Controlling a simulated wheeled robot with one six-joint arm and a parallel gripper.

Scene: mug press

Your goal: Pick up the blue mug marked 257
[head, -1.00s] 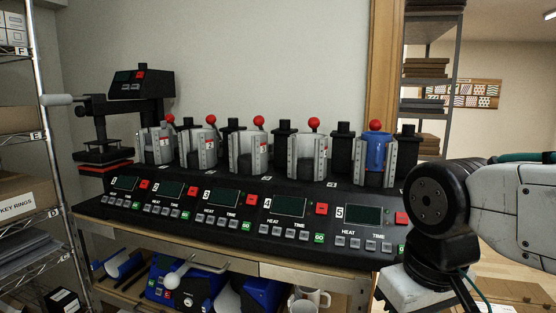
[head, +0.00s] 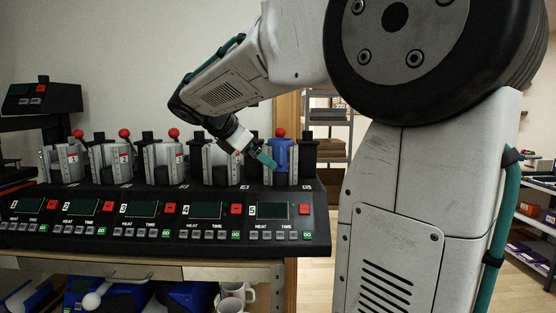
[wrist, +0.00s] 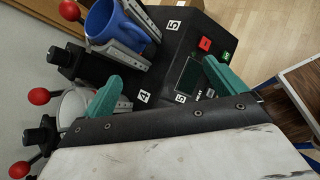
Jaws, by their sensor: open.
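A blue mug (head: 281,153) stands upright in the press station numbered 5, at the right end of the row. In the wrist view the blue mug (wrist: 103,24) is at the upper left, with its handle toward the picture's right. No 257 marking can be read. My gripper (head: 265,160) has teal fingers and is beside the mug, on its left in the head view. In the wrist view my gripper (wrist: 160,70) has its fingers wide apart with nothing between them. The mug lies outside the gap.
The press machine (head: 165,240) carries several metal clamps with red-knobbed levers (head: 174,132). A white mug (wrist: 72,104) sits in station 4, close to my left finger in the wrist view. White mugs (head: 235,292) stand on the shelf below. Open floor lies right of the bench.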

